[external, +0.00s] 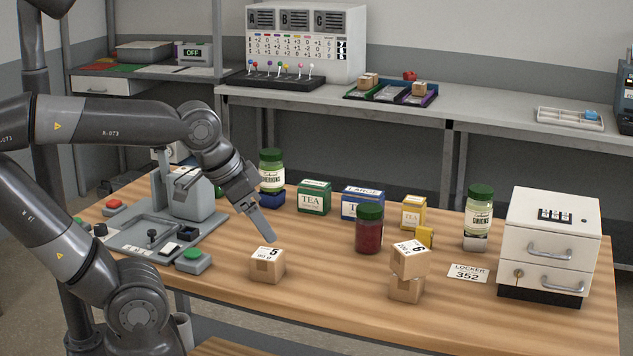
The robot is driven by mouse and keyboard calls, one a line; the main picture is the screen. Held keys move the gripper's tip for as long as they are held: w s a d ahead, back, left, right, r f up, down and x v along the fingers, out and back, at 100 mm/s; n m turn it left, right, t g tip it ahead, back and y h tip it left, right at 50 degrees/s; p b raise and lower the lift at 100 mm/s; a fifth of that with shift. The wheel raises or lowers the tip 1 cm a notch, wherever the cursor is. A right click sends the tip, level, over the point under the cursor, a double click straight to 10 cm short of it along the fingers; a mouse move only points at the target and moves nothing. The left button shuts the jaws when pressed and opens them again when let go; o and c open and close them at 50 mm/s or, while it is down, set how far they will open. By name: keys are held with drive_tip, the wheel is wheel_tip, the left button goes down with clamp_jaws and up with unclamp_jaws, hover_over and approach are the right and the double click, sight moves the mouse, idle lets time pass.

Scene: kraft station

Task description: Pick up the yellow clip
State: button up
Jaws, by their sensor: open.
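A small yellow object that looks like the yellow clip (426,236) is on the wooden table, in front of a yellow tea box and just behind the stacked cardboard boxes. Its lower part is hidden by the upper box. My gripper (265,228) is open and empty, pointing down above the table behind a single cardboard box. It is well to the left of the clip and apart from it.
Around the clip stand stacked boxes (410,260), a yellow tea box (412,211), a red-filled jar (369,231) and a green-lidded jar (478,215). A single box (268,268) sits below my gripper. A drawer cabinet (548,236) stands right. The front table strip is clear.

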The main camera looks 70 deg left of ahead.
drive_tip(key=shift+c, duration=0.2)
drive_tip(key=shift+c, duration=1.4)
drive_tip(key=shift+w, duration=0.1)
drive_tip(key=w+a+r+n, duration=0.2)
drive_tip(key=w+r, duration=0.2)
drive_tip(key=w, duration=0.6)
drive_tip(key=n+g+y, duration=0.2)
drive_tip(key=n+g, duration=0.1)
drive_tip(key=n, duration=0.3)
hover_over(424, 228)
drive_tip(key=s+d, duration=0.2)
wheel_tip(424, 228, down, 12)
drive_tip(key=x, duration=1)
drive_tip(key=shift+a+f, duration=0.1)
drive_tip(key=shift+a, duration=0.05)
drive_tip(key=c, duration=1)
